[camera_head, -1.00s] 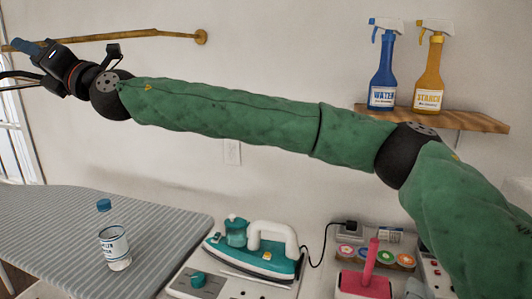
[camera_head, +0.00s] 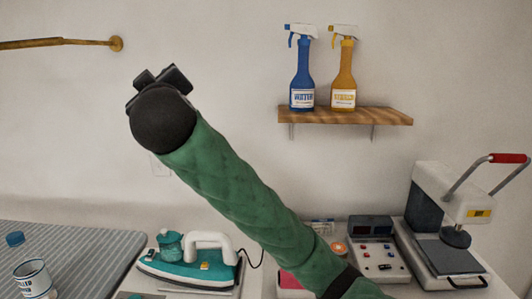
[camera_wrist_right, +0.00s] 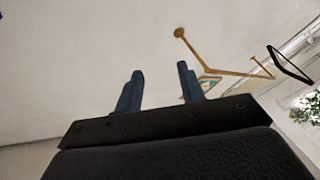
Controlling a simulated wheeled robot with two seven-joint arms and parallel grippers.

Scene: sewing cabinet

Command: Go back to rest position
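My right arm, in a green sleeve, rises from the lower right in the head view and ends in a dark round wrist joint at upper left, in front of the wall. Its gripper is mostly hidden behind that joint. In the right wrist view my right gripper (camera_wrist_right: 160,88) has its two blue fingers apart, with nothing between them and bare wall beyond. My left gripper is not in the head view.
A wall shelf (camera_head: 390,118) holds a blue spray bottle (camera_head: 302,80) and a yellow one (camera_head: 343,80). A brass rod (camera_head: 60,43) juts from the wall.

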